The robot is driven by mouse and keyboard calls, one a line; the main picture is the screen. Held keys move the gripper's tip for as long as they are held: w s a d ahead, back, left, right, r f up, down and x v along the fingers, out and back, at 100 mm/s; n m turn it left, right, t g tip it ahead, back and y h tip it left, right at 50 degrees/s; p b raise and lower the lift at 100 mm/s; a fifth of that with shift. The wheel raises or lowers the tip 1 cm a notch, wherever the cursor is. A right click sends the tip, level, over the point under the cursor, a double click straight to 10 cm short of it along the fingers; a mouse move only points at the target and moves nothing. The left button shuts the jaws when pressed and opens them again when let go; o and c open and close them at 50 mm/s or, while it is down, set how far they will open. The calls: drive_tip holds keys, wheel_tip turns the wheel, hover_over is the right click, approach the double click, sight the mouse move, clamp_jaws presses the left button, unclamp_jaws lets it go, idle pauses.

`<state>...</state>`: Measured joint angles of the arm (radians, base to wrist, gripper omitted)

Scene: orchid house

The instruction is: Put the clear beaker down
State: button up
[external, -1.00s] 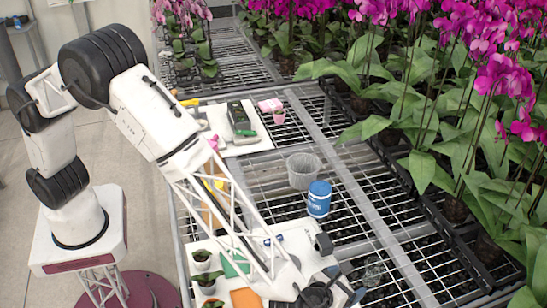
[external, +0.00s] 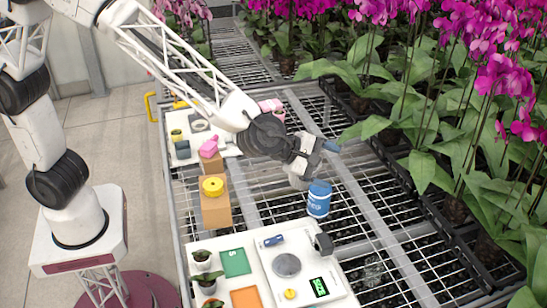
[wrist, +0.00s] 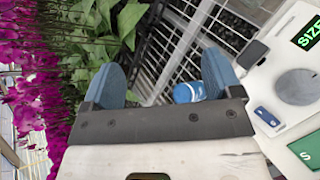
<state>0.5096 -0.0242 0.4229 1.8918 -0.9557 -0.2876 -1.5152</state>
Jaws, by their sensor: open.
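My gripper (external: 315,160) is over the middle of the mesh bench, just behind the blue tub (external: 318,199). In the wrist view its two blue fingers (wrist: 160,82) are wide apart with nothing held between them. A clear, glassy object (external: 373,272), perhaps the beaker, shows faintly at the mesh right of the white front board; its outline is hard to make out. A pale ribbed pot stood where my gripper now blocks the external view, so it is mostly hidden. The blue tub also shows beyond the fingers in the wrist view (wrist: 188,92).
The white front board (external: 335,262) carries a scale with a round grey plate (external: 286,265), a green card (external: 235,262) and small pots. Orchids (external: 440,110) crowd the right side.

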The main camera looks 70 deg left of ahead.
drive_tip(key=s+a+r+m+g, duration=0.1)
drive_tip(key=s+a+r+m, duration=0.25)
drive_tip(key=s+a, duration=0.25)
drive_tip(key=s+a+r+m+g+h, duration=0.1)
drive_tip(key=s+a+r+m+g, duration=0.1)
drive_tip(key=s+a+m, duration=0.35)
drive_tip(key=s+a+r+m+g, duration=0.1)
drive_tip(key=s+a+r+m, duration=0.1)
drive_tip(key=s+a+m, duration=0.35)
drive_tip(key=s+a+f+m+g+y, duration=0.1)
drive_tip(key=s+a+m, duration=0.3)
drive_tip(key=s+a, duration=0.5)
drive_tip(key=s+a+f+m+g+y, duration=0.1)
drive_tip(key=s+a+m, duration=0.4)
drive_tip(key=s, duration=1.2)
drive_tip(key=a+g+y, duration=0.1)
drive_tip(key=a+g, duration=0.1)
drive_tip(key=a, duration=0.2)
drive_tip(key=shift+s+a+f+g+y, duration=0.25)
drive_tip(key=shift+s+a+g+y, duration=0.15)
drive_tip(key=shift+m, duration=0.25)
